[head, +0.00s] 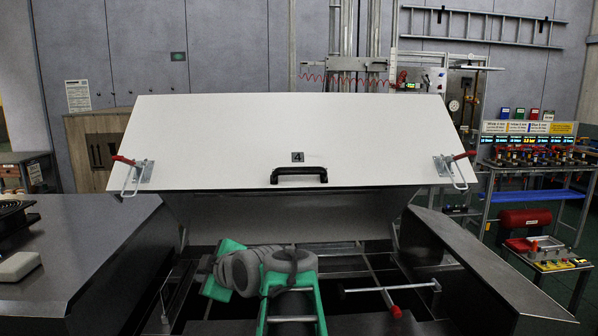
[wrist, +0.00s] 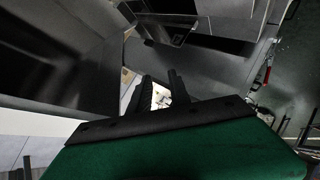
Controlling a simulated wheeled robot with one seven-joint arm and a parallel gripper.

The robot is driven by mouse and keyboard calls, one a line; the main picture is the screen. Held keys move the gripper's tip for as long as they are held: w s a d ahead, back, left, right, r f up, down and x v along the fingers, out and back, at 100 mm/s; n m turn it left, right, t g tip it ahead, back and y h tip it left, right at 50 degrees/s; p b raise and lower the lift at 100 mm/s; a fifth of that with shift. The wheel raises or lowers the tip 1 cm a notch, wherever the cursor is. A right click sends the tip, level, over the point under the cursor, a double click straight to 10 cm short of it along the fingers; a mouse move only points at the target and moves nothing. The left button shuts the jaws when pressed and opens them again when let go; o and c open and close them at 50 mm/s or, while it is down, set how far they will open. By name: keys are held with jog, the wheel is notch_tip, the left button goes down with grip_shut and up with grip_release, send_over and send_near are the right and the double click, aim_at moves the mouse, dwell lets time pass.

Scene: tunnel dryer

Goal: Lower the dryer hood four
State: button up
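The dryer hood four (head: 230,130) stands raised in the head view, its white front panel tilted above the open dark dryer body. It bears a "4" label (head: 298,157) and a black handle (head: 299,175) at its lower middle. A red-handled latch sits at the left edge (head: 136,170) and another at the right edge (head: 455,166). My green and grey arm is below the hood in the head view; my gripper cannot be made out there. In the wrist view my gripper (wrist: 160,80) has its two dark fingers apart, with nothing seen between them.
Dark metal covers flank the opening at left (head: 85,245) and right (head: 475,265). A rod with a red part (head: 396,311) lies inside the opening. A rack of colored devices (head: 533,150) and a red cylinder (head: 525,221) stand at the right.

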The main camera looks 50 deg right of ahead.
jog(key=s+d+r+n+t+h, duration=0.2)
jog(key=s+d+r, duration=0.1)
jog(key=d+r, duration=0.3)
jog(key=s+d+r+n+t+h, duration=0.15)
jog(key=s+d+r, duration=0.3)
jog(key=d, duration=0.45)
jog(key=n+t+h, duration=0.2)
jog(key=h, duration=0.1)
send_near(301, 173)
jog(key=x, duration=0.3)
jog(key=p+x, duration=0.1)
jog(key=x, duration=0.1)
jog(key=p+x, duration=0.1)
jog(key=x, duration=0.1)
jog(key=p+x, duration=0.2)
jog(key=shift+w+d+r, duration=0.15)
jog(key=shift+w+r, duration=0.15)
jog(key=shift+r, duration=0.1)
jog(key=shift+w+d+f, duration=0.1)
jog(key=shift+w+d, duration=0.15)
jog(key=shift+w, duration=0.15)
grip_shut()
jog(key=shift+f, duration=0.1)
